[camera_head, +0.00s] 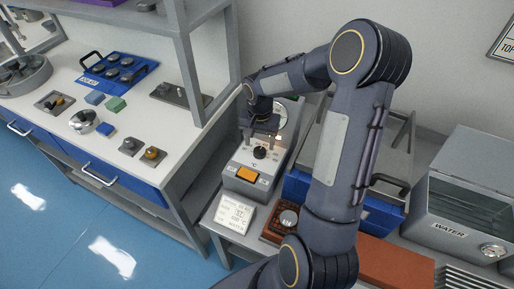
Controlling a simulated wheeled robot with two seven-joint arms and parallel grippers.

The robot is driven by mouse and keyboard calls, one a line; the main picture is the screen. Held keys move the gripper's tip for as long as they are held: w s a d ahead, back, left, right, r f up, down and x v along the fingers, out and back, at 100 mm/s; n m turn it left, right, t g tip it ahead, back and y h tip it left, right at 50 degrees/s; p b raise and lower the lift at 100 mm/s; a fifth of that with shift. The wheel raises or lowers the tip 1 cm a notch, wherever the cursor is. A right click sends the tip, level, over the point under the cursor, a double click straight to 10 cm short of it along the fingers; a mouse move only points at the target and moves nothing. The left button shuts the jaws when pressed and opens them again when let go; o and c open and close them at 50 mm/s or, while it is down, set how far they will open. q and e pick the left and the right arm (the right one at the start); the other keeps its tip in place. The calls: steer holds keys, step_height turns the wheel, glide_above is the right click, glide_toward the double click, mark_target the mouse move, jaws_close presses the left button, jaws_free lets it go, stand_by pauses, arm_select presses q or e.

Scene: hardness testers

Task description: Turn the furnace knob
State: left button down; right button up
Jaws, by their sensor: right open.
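The furnace control unit (243,181) is a light grey box with a °C label and an orange switch (247,174). Its black knob (260,152) sits on the sloping front panel. My right arm rises from the bottom and bends over to the left. My right gripper (260,128) is open and points down just above and behind the knob. I cannot tell whether its fingers touch the knob. The gripper and wrist partly hide a round dial (280,117) behind them. My left gripper is out of view.
Right are a blue-sided rack (297,187), partly behind my arm, and a grey WATER tank (470,195). A shelf post (186,70) and white bench (60,75) with small parts stand left.

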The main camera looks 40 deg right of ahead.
mark_target(259, 150)
steer(key=shift+f, duration=1.9)
steer(key=c, duration=1)
